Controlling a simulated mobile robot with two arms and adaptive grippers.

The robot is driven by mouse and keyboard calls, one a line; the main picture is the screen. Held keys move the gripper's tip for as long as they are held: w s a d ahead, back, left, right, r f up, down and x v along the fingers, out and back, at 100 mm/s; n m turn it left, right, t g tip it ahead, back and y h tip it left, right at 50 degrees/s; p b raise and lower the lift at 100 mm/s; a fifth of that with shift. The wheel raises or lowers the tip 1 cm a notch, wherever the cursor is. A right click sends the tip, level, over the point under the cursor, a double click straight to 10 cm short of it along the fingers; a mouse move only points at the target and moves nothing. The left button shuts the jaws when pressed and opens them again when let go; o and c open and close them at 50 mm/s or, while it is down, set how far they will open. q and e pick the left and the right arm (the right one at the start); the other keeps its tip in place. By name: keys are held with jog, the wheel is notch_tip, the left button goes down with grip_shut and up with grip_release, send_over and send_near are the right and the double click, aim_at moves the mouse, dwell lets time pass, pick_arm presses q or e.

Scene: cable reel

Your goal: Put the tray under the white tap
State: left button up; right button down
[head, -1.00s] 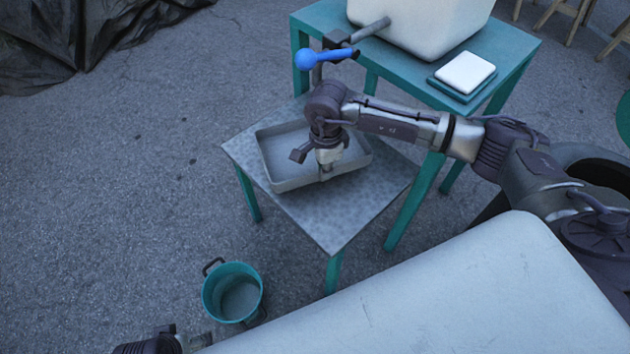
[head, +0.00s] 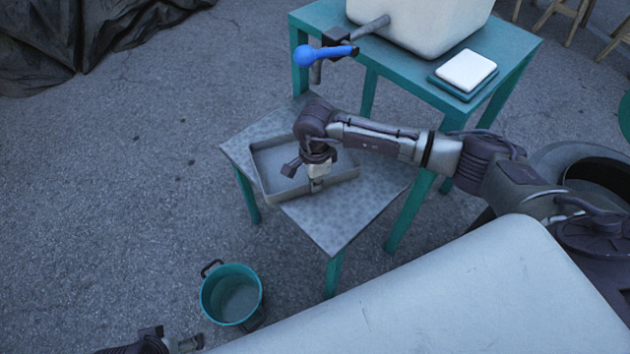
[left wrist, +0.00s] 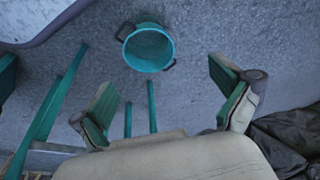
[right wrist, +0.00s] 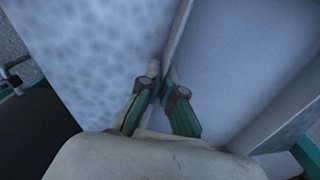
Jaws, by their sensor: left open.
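The grey tray (head: 342,172) lies on the low table with a mottled grey top (head: 330,222). My right gripper (head: 316,186) is shut on the tray's near wall, and the right wrist view shows the wall (right wrist: 179,35) between its fingertips (right wrist: 160,82). My wrist hides part of the tray. My left gripper (left wrist: 168,105) is open and empty; only part shows at the bottom left (head: 183,344).
A white tank (head: 430,25) stands on the taller teal table (head: 400,75), with a white block (head: 466,71) beside it. A teal bucket (head: 231,293) stands on the ground, front left. A dark tarp (head: 80,35) lies at the back left. Open ground lies left of the low table.

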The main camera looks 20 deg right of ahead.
jog(key=c, duration=1.3)
grip_release()
jog(key=shift+r, duration=0.15)
pick_arm(q)
jog(key=x, duration=0.2)
jog(key=s+p+x, duration=0.1)
jog(key=x, duration=0.2)
jog(key=shift+f, duration=0.15)
pick_arm(e)
notch_tip(320, 180, up, 8)
jog(key=shift+f, duration=0.25)
